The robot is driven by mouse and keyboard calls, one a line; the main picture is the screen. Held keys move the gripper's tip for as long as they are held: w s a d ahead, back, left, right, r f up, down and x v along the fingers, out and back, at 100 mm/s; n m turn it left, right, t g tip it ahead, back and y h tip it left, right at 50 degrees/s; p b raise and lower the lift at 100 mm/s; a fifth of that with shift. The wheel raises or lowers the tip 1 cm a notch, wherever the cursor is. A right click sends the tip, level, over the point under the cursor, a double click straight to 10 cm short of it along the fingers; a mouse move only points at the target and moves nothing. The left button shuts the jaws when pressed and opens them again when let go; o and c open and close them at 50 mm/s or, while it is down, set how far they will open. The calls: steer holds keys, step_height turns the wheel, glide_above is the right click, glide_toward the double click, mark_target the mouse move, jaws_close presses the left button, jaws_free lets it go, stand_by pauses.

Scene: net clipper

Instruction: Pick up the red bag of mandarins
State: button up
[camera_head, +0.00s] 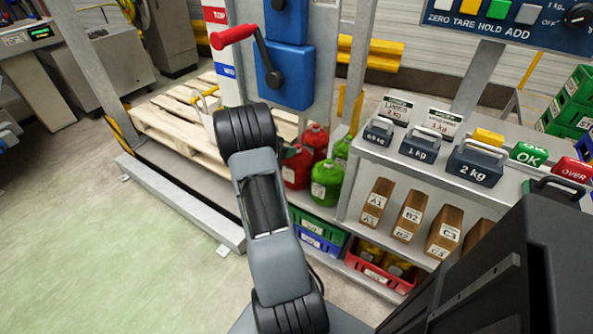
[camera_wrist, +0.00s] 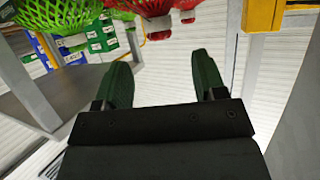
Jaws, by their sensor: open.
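Two red net bags (camera_head: 297,166) sit close together by a grey post in the head view, one behind the other. Two green bags (camera_head: 327,183) are right beside them. The bags' contents are too small to make out. In the wrist view a red net (camera_wrist: 165,7) shows at the top edge, cut off by the frame, with a green net (camera_wrist: 50,14) to its left. My gripper (camera_wrist: 158,72) has its two dark green fingers apart, with nothing between them. The red net is above the fingertips in the picture, apart from them. My gripper is hidden in the head view.
Wooden pallets (camera_head: 170,122) lie behind a metal floor rail (camera_head: 180,200). A shelf unit (camera_head: 472,185) at right bears weights (camera_head: 420,144), with brown bags (camera_head: 411,212) below. Crates (camera_head: 318,240) stand under the bags. A blue box with a red-handled crank (camera_head: 285,75) is above. The floor at left is clear.

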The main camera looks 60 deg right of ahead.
mark_target(296, 144)
steer(key=shift+x, duration=3.8)
steer(key=shift+c, duration=0.4)
jaws_close()
steer(key=shift+r, duration=0.1)
